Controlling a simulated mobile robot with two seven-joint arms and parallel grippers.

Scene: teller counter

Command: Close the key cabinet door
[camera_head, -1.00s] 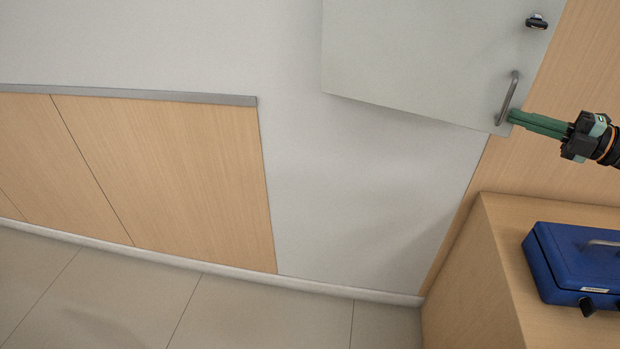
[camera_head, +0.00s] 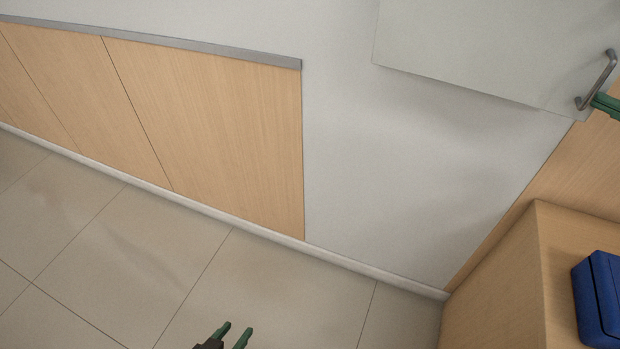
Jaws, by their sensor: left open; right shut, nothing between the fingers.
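The key cabinet door (camera_head: 490,45) is a pale grey panel at the top right, partly cut off by the picture edge. I cannot tell how far it stands open. Its grey bar handle (camera_head: 609,67) is near the lower right corner. My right gripper (camera_head: 598,101) is at the right edge, with only its green fingers showing. They are together and empty, close beside the handle's lower end; I cannot tell if they touch the door. My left gripper (camera_head: 236,332) shows at the bottom edge, with two green fingers apart and nothing between them, low and far from the door.
A wooden counter (camera_head: 495,290) stands at the lower right with a blue cash box (camera_head: 602,300) on it, cut off by the edge. Wood panels (camera_head: 210,120) line the wall at left. The tiled floor (camera_head: 130,260) is clear.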

